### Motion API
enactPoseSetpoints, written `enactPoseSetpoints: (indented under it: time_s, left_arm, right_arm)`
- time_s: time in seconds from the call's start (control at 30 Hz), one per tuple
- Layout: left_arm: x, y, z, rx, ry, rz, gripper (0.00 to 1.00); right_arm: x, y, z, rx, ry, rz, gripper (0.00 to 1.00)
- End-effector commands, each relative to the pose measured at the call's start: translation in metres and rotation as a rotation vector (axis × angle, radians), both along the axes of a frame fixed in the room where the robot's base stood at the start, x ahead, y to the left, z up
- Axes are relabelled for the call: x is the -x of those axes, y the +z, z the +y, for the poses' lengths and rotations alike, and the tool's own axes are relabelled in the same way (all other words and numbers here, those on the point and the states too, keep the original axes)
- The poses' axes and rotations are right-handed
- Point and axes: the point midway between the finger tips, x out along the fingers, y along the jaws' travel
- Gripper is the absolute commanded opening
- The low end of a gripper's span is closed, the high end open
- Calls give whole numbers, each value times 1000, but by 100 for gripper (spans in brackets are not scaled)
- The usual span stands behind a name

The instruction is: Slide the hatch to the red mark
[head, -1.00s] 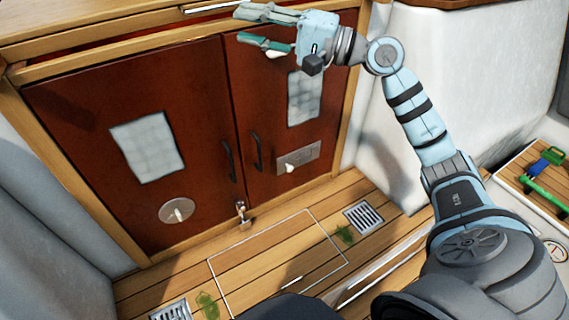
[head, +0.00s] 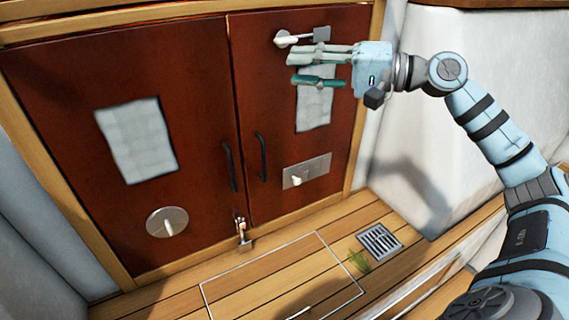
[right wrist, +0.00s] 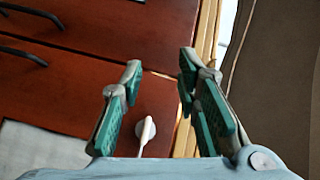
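My right gripper (head: 305,65) is open in front of the upper part of the right dark red door (head: 265,95). Its fingers point left in the head view and have nothing between them. In the right wrist view the open green-padded fingers (right wrist: 160,100) stand apart, with the door and a white lever (right wrist: 145,132) behind the gap. The lever also shows just above the fingers in the head view (head: 290,40). Neither a sliding hatch nor a red mark can be made out. My left gripper is out of view.
The left door (head: 70,120) is shut beside the right one, with black handles (head: 262,157) near the seam. A brown-grey surface (right wrist: 275,80) lies past the wooden frame (right wrist: 208,40); I cannot tell what it is. The plank floor has a grate (head: 379,240).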

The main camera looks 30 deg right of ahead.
Motion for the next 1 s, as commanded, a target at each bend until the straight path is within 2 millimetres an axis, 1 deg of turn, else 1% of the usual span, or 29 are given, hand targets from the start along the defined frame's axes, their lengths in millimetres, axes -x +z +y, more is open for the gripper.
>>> enactPoseSetpoints:
  time_s: [0.03, 0.27, 0.3, 0.5, 0.6, 0.7, 0.8, 1.0]
  left_arm:
    - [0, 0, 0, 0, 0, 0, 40]
    - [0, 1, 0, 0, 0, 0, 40]
    - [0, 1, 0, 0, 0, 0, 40]
    - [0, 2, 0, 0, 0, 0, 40]
    - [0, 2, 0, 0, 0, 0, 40]
    - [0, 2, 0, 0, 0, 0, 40]
    - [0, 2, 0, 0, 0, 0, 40]
    - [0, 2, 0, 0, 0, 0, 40]
  right_arm:
    - [-3, -14, 3, 24, 3, 7, 30]
    - [-14, -80, 15, 155, 17, 36, 30]
    - [-15, -93, 16, 180, 20, 40, 30]
    - [-17, -152, 27, 297, 36, 62, 30]
    - [-16, -177, 31, 348, 43, 72, 30]
    - [-15, -195, 34, 385, 49, 76, 30]
    - [-14, -205, 36, 408, 53, 80, 30]
    - [-14, -209, 36, 419, 53, 81, 30]
